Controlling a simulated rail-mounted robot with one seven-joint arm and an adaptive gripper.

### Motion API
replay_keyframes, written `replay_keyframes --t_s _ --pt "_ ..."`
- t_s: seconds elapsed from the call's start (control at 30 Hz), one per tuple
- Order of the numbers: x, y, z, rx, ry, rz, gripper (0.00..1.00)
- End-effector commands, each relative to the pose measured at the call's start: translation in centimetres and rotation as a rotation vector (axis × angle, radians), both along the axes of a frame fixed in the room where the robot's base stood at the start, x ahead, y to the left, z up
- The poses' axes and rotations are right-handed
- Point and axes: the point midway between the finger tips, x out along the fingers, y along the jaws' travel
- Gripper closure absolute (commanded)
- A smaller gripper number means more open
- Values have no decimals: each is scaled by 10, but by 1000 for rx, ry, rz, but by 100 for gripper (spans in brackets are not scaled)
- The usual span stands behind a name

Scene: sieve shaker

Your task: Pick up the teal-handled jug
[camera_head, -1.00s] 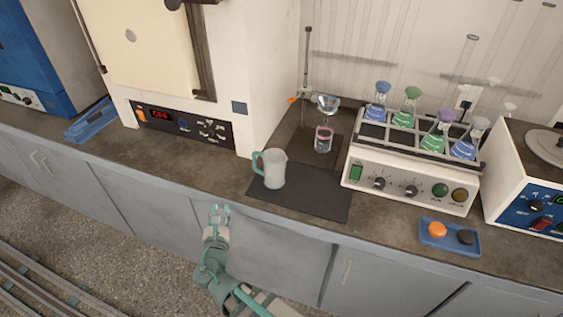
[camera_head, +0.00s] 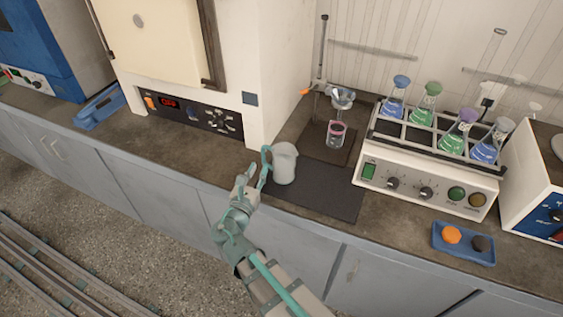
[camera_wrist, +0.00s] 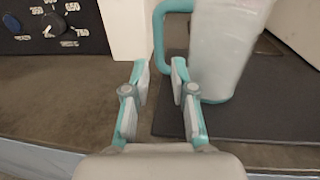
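The jug (camera_head: 285,163) is pale and translucent with a teal handle (camera_head: 265,163) on its left side. It stands upright on a dark mat (camera_head: 320,193) on the counter. My gripper (camera_head: 259,172) is at the jug's left, close to the handle. In the wrist view my gripper (camera_wrist: 158,75) is open, its two fingers apart with empty space between them. The jug (camera_wrist: 225,50) fills the upper right there, and its handle (camera_wrist: 159,35) lies ahead of the fingertips. No contact with the handle is clear.
A white furnace with a control panel (camera_head: 187,113) stands behind left. A shaker with colored flasks (camera_head: 427,180) is at the right, with a blue tray (camera_head: 464,243) before it. A stand with a small beaker (camera_head: 335,133) is behind the jug. Bare counter lies left of the mat.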

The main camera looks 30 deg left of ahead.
Motion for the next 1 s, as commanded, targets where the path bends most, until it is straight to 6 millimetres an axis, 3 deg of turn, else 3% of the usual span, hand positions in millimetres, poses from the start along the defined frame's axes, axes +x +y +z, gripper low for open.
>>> replay_keyframes --t_s 0.27,0.6,0.83,0.87,1.0 --pt "19 6 1 0 1 0 75" --pt "59 18 2 0 0 -1 75" --pt "60 18 2 1 1 1 75" --pt "60 18 2 1 1 1 76" --pt "60 18 2 1 1 1 100"
